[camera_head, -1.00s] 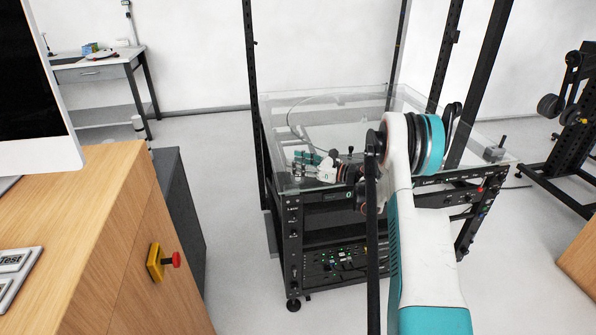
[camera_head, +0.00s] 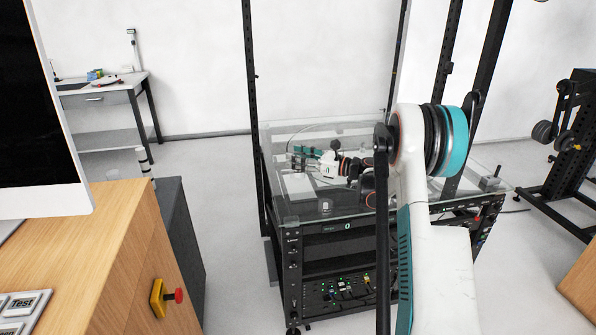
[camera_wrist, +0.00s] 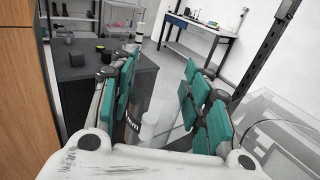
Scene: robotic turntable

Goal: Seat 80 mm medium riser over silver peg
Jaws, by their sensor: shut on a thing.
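My gripper (camera_head: 300,160) is above the left part of the glass-topped cart (camera_head: 350,207) in the head view. Its teal finger pads face left. In the wrist view my gripper (camera_wrist: 160,92) has its pads well apart, with a pale, partly see-through cylinder between them, which looks like the medium riser (camera_wrist: 150,126). Dark "mm" lettering shows at its left side. Its lower part is hidden by the white gripper body. I cannot make out the silver peg in either view.
Black uprights (camera_head: 251,90) rise at the cart's edges. A small grey box (camera_head: 491,184) sits on its right side. A dark cabinet (camera_wrist: 85,85) with small black parts stands beside the wooden desk (camera_head: 130,235). Pale floor lies between desk and cart.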

